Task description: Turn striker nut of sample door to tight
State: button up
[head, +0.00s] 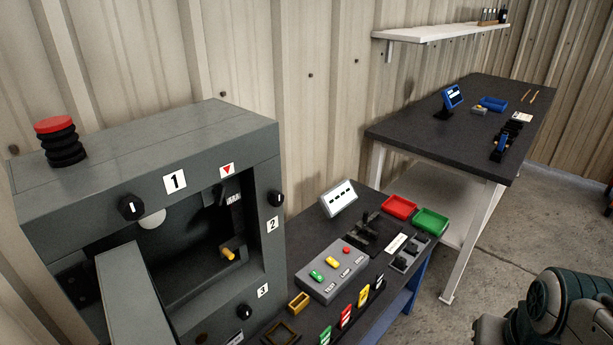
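A grey enclosure (205,130) stands at the left with its front opening uncovered. A grey panel (135,295), which looks like the sample door swung outward, sticks out at the lower left of the opening. Black knobs sit around the frame: one (131,207) by label 1, one (276,198) by label 2, one (244,311) by label 3. Inside are a yellow-orange peg (229,255) and a dark fitting marked with a scale (234,199). I cannot tell which part is the striker nut. My gripper is out of view; only part of my arm shows at the lower right.
A stack of black rings with a red top (55,140) stands on the enclosure. The bench beside it holds a button box (331,270), a tilted display (338,198), and red (399,206) and green (431,221) trays. A second table (440,140) stands behind.

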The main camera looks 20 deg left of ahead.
aim_at(220, 193)
jog(key=z, duration=0.25)
jog(key=k, duration=0.55)
jog(key=u, duration=0.95)
jog(key=i, duration=0.5)
